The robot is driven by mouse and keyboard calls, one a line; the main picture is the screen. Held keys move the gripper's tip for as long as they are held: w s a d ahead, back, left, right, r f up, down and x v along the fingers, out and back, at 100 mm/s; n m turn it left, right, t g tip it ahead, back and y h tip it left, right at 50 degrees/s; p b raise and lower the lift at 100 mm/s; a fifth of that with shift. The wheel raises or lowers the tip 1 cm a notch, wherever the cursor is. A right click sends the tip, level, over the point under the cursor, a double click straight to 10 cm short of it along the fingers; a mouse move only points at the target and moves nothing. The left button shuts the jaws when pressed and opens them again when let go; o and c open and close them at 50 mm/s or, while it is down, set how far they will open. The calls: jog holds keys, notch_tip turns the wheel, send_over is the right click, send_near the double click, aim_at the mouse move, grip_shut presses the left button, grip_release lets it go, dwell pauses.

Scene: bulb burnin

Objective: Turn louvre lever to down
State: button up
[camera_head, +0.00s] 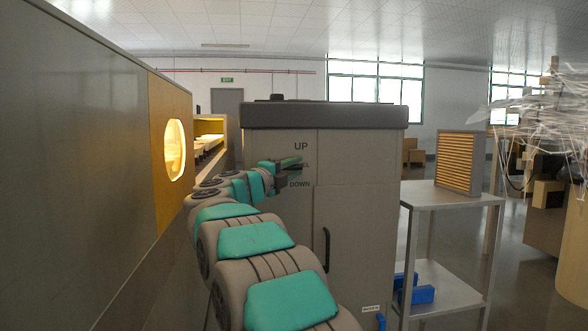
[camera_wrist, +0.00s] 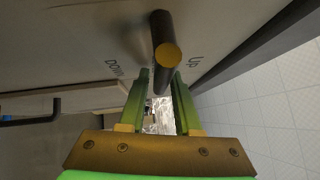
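The louvre lever (camera_wrist: 167,52) is a dark round bar with a brass-coloured end, seen in the wrist view on the cabinet face between the Up and Down labels. My gripper (camera_wrist: 161,74) is open, its two green fingers apart, with the lever at the gap between the fingertips. I cannot tell whether either finger touches it. The lever is hard to make out there. The UP label (camera_head: 301,146) is above and the DOWN label (camera_head: 299,184) below.
The grey cabinet (camera_head: 355,200) has a dark top and a black door handle (camera_head: 326,250). A long grey wall unit (camera_head: 90,150) with a lit round window stands close on the left. A metal cart (camera_head: 450,197) carrying a louvred panel (camera_head: 460,162) stands on the right.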

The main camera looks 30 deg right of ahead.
grip_shut()
dwell(1.4)
